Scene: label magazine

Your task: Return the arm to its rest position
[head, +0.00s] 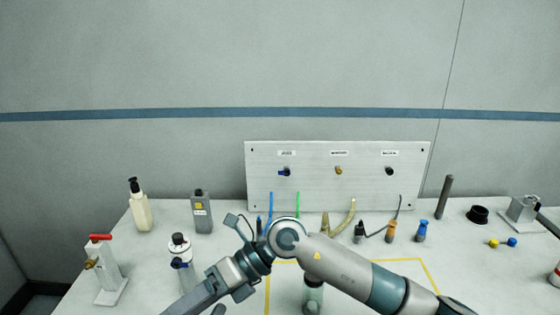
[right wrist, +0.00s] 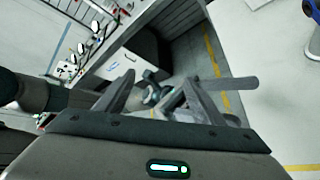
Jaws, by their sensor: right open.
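My right arm (head: 345,268) comes in from the lower right of the head view, over the white table. It bends near the middle and runs down to the lower left, where its end is cut off by the bottom edge. My right gripper (right wrist: 157,88) shows in the right wrist view with its two fingers spread apart. Nothing is between the fingers, and the floor shows beyond them. My left gripper is in neither view.
A white panel (head: 315,190) with three fittings stands at the back. A pump bottle (head: 139,206), a grey bottle (head: 201,214) and a red-handled fixture (head: 106,270) stand at left. Small tools and dark parts stand at right.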

